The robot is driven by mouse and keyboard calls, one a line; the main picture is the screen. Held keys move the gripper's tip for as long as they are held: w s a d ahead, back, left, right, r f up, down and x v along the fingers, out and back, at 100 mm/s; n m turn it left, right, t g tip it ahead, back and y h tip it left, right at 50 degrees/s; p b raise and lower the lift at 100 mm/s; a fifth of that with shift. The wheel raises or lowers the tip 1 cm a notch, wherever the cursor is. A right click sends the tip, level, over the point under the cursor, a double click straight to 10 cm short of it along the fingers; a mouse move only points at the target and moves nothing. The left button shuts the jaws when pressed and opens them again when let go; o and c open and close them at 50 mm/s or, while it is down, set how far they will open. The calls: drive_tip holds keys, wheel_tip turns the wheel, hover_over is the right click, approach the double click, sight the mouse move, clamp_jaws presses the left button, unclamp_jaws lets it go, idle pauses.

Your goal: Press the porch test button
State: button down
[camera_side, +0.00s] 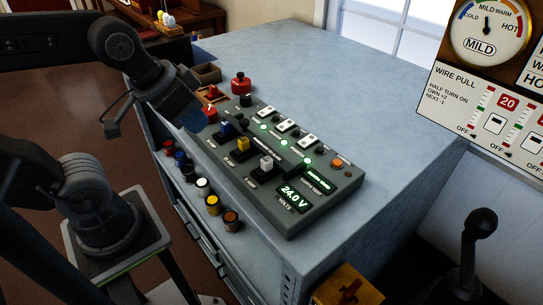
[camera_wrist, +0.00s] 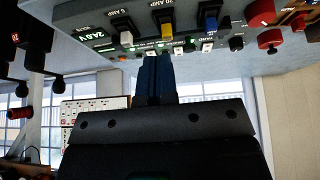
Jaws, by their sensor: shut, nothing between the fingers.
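The grey test panel (camera_side: 258,190) lies on the blue-grey cabinet top. Along its far side are several white square buttons (camera_side: 288,125) with green lights beside them, and an orange round button (camera_side: 336,163). The labels are too small for me to tell which one is the porch button. My gripper (camera_side: 196,121) hangs over the panel's far left end in the side view, with its fingers shut and empty. In the wrist view the blue fingers (camera_wrist: 155,72) are together, and the panel (camera_wrist: 95,17) appears upside down above them. I cannot tell whether the fingertips touch anything.
Blue, yellow and white levers (camera_side: 243,144) stand up from the panel, with a 24.0 V display (camera_side: 293,196) at its near end. The cabinet top to the right is clear.

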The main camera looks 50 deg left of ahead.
drive_tip(key=shift+s+a+f, duration=0.1)
drive_tip(key=shift+s+a, duration=0.2)
drive_tip(key=shift+a, duration=0.05)
wheel_tip(320, 180, up, 4)
drive_tip(key=g, duration=0.6)
hover_over(320, 149)
wheel_tip(320, 149, down, 14)
drive_tip(key=shift+r, duration=0.1)
idle(0.3)
